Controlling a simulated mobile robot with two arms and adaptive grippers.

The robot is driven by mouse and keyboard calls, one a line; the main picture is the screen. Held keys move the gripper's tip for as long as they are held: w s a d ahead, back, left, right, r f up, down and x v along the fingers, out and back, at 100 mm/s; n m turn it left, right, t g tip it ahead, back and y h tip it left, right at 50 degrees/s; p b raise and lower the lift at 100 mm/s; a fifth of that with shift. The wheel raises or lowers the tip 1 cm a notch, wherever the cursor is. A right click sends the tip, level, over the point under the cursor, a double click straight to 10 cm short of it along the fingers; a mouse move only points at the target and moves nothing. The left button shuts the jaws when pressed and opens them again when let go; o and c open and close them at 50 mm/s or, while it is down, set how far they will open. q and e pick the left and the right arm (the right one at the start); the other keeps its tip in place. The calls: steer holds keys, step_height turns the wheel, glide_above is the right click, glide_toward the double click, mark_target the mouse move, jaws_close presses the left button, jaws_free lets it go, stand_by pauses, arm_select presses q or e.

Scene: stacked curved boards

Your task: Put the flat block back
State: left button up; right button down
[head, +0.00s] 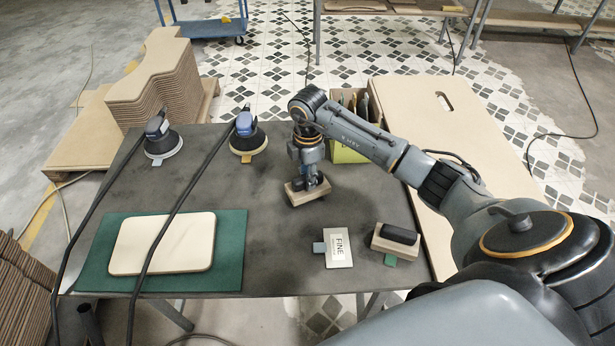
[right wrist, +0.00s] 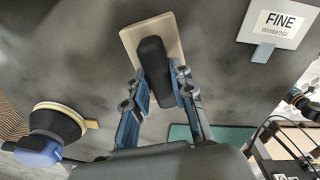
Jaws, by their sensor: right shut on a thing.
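My right gripper (head: 313,180) is shut on the flat block (head: 304,195), a pale wooden slab with a black grip on top. In the right wrist view the fingers (right wrist: 160,88) close on both sides of the black grip, and the slab (right wrist: 140,38) shows beyond it. The block is over the bare middle of the table; I cannot tell if it touches the top. A similar block (head: 396,240) with a black grip sits at the front right over a green tab. A grey FINE plate (head: 338,251) with a blue-grey tab lies beside it.
A pale board (head: 165,243) lies on a green mat (head: 229,255) at the front left of the dark table (head: 268,225). Two corded sanders (head: 162,142) (head: 247,140) stand at the back. A yellow-green box (head: 345,152) of tools is behind my right gripper.

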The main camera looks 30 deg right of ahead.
steer(key=shift+f, duration=0.75)
arm_select(q)
steer(key=shift+w+r, duration=0.15)
steer(key=shift+r, duration=0.35)
arm_select(e)
steer(key=shift+f, duration=0.2)
steer(key=c, duration=1.1)
jaws_free()
arm_select(q)
steer(key=shift+f, duration=0.1)
